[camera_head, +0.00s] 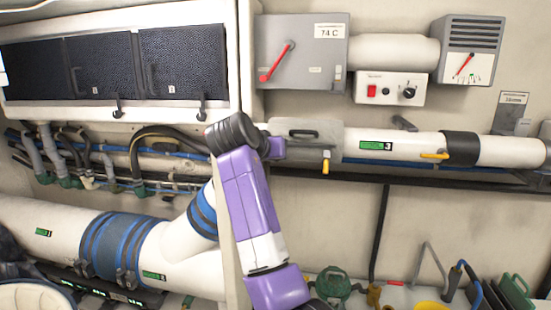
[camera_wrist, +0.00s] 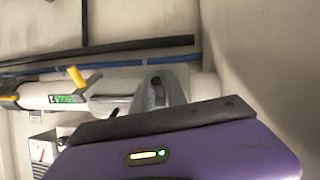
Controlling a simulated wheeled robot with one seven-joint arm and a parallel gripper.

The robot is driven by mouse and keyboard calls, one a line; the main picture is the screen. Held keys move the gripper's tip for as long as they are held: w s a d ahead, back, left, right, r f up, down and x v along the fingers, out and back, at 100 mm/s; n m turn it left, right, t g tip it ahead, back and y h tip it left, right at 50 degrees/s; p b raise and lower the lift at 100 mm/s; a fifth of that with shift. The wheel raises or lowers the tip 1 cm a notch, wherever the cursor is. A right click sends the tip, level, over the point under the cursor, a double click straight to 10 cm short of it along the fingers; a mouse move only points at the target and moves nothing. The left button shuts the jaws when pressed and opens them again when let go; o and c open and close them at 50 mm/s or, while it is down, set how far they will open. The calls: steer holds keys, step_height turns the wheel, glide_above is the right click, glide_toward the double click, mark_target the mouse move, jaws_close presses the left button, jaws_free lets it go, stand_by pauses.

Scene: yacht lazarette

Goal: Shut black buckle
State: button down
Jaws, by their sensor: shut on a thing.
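A black, long, low piece that looks like the black buckle (camera_head: 300,133) sits on the grey cover (camera_head: 335,133) around the white horizontal pipe. My gripper (camera_head: 282,149) is at the left end of this cover, partly hidden by my wrist. In the wrist view my gripper (camera_wrist: 157,92) is shut at a dark part against the cover, seen upside down. The contact itself is small and blurred, and I cannot tell how far the buckle is closed.
Yellow levers (camera_head: 325,166) and (camera_head: 435,155) stick out from the pipe. A grey panel with a red lever (camera_head: 303,52) hangs above. A cabinet (camera_head: 110,70) is at upper left. Blue-strapped pipes (camera_head: 118,247) run below. Tools stand at lower right.

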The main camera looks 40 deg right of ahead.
steer(key=y, duration=0.1)
steer(key=d+r+g+y, duration=0.1)
steer(key=g+y, duration=0.1)
steer(key=shift+w+d+r, duration=0.15)
steer(key=shift+d+r, duration=0.05)
steer(key=shift+d, duration=0.05)
steer(key=shift+w+d+r+g+y, duration=0.1)
steer(key=shift+d+g+y, duration=0.1)
steer(key=shift+g+y, duration=0.45)
steer(key=c, duration=1.5)
jaws_free()
steer(key=shift+d, duration=0.15)
steer(key=shift+o, duration=0.2)
steer(key=shift+w, duration=0.1)
steer(key=shift+a+r+y, duration=0.1)
steer(key=shift+a+y, duration=0.15)
